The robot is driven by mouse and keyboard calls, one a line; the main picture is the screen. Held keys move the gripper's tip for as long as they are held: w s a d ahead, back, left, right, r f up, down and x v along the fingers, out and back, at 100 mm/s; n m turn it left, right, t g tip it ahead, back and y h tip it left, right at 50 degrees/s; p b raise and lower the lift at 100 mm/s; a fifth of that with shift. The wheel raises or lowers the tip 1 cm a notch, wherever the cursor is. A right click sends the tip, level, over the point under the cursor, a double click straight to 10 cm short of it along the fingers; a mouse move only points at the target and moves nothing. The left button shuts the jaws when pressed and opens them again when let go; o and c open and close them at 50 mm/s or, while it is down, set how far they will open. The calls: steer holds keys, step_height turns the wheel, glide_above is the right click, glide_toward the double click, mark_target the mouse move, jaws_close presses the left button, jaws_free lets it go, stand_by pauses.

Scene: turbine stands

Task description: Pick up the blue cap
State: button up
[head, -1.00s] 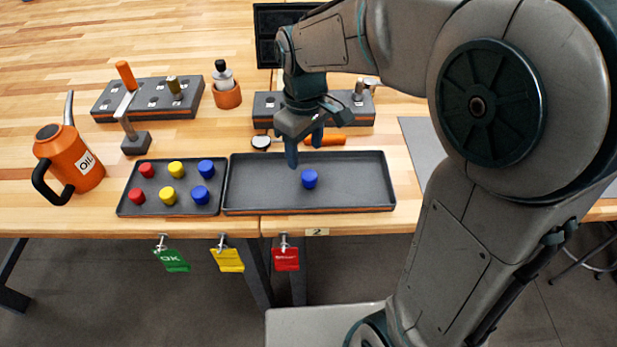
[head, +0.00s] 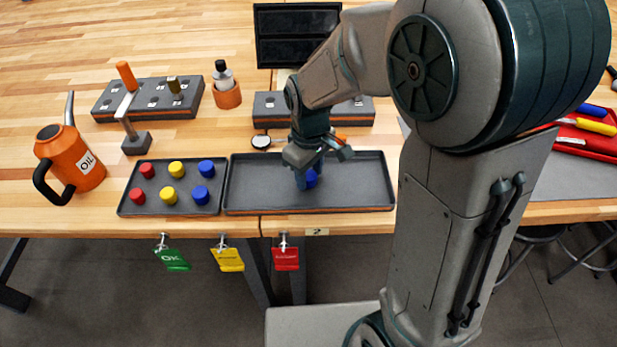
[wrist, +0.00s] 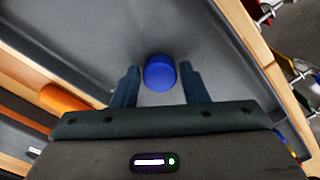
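A single blue cap (head: 312,178) sits in the larger dark tray (head: 358,182). In the wrist view the blue cap (wrist: 160,73) lies between and slightly beyond the two fingertips of my gripper (wrist: 160,78). There is a visible gap on each side, so the gripper is open and not holding it. In the head view my gripper (head: 306,178) is low over the tray at the cap and partly hides it. Two more blue caps (head: 206,169) (head: 201,195) stand in the smaller tray to the left.
The smaller tray (head: 185,208) also holds red caps (head: 147,170) and yellow caps (head: 176,169). An orange oil can (head: 78,160) stands at far left. Behind are a grey tool block (head: 150,98) and another block (head: 268,107). The large tray's right part is clear.

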mark_target(309, 175)
jaws_close()
steer(key=shift+r, duration=0.1)
steer(key=shift+r, duration=0.5)
step_height(309, 175, up, 3)
steer(key=shift+r, duration=0.1)
steer(key=s+d+r, duration=0.1)
steer(key=s+r, duration=0.2)
steer(key=s, duration=0.2)
steer(key=s+r+b, duration=0.1)
steer(key=s+r, duration=0.2)
steer(key=s, duration=0.3)
steer(key=shift+s+d+r, duration=0.3)
steer(key=shift+d+r, duration=0.05)
